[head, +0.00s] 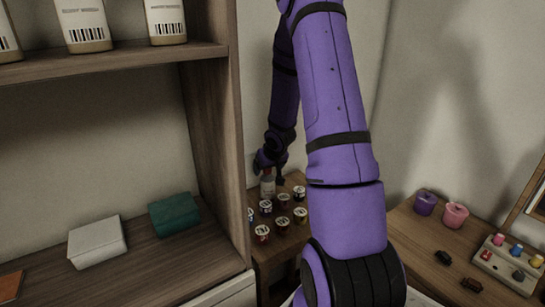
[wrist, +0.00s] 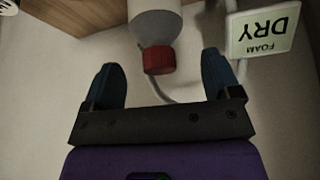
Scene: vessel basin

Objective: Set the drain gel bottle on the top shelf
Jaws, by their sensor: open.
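A pale bottle (head: 267,187), probably the drain gel, stands at the back of a small wooden table. In the wrist view the pale bottle (wrist: 156,22) has a red cap (wrist: 159,60) and appears upside down; no readable label shows. My gripper (head: 268,162) is at the bottle's top. In the wrist view my gripper (wrist: 160,62) is open, with the cap between its two fingers and visible gaps on both sides. The upper shelf board (head: 110,62) is at the upper left, holding several pale packages (head: 82,22) with barcodes.
Several small cups (head: 283,222) stand in front of the bottle. A shelf upright (head: 215,140) separates the table from the shelving. A white box (head: 97,243) and a green box (head: 174,213) sit on the lower shelf. A "FOAM DRY" sign (wrist: 263,32) is beside the bottle.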

